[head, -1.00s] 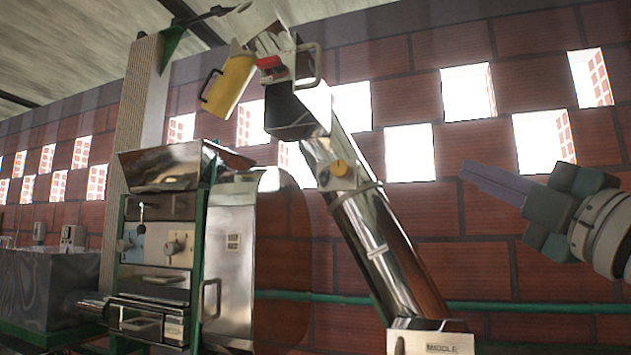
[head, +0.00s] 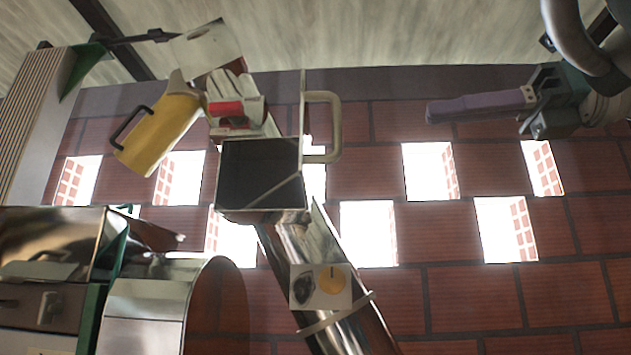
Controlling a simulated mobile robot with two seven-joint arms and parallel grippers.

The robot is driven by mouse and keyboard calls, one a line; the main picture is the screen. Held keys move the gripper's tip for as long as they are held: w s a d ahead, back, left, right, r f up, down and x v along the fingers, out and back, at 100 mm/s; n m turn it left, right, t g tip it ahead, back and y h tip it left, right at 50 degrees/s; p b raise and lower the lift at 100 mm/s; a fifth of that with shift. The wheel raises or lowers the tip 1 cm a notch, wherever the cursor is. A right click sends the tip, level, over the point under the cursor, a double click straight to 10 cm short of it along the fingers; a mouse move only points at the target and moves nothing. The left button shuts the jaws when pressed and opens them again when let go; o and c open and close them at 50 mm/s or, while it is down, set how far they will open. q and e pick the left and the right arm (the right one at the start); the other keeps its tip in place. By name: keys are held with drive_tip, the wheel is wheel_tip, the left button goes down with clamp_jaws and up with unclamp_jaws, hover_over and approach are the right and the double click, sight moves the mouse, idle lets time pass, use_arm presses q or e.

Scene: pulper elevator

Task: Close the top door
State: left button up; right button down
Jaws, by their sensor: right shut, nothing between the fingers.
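The top door (head: 303,110) is at the head of the slanted metal elevator tube (head: 335,320) in the head view. It stands open, seen nearly edge-on, with a pale handle (head: 333,125) on its right side. The dark square opening (head: 250,180) beside it is uncovered. My right gripper (head: 432,112) is at the upper right, its purple fingers shut and empty, pointing left. It is apart from the door handle, with a gap between them in the picture. My left gripper is not in view.
A yellow motor housing (head: 160,135) with a black handle sits left of the opening. Metal machinery (head: 150,310) fills the lower left. A brick wall (head: 520,300) with bright windows stands behind.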

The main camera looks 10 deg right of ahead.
drive_tip(key=p+x, duration=0.5)
drive_tip(key=x, duration=0.4)
drive_tip(key=shift+a, duration=0.2)
drive_tip(key=shift+a, duration=0.1)
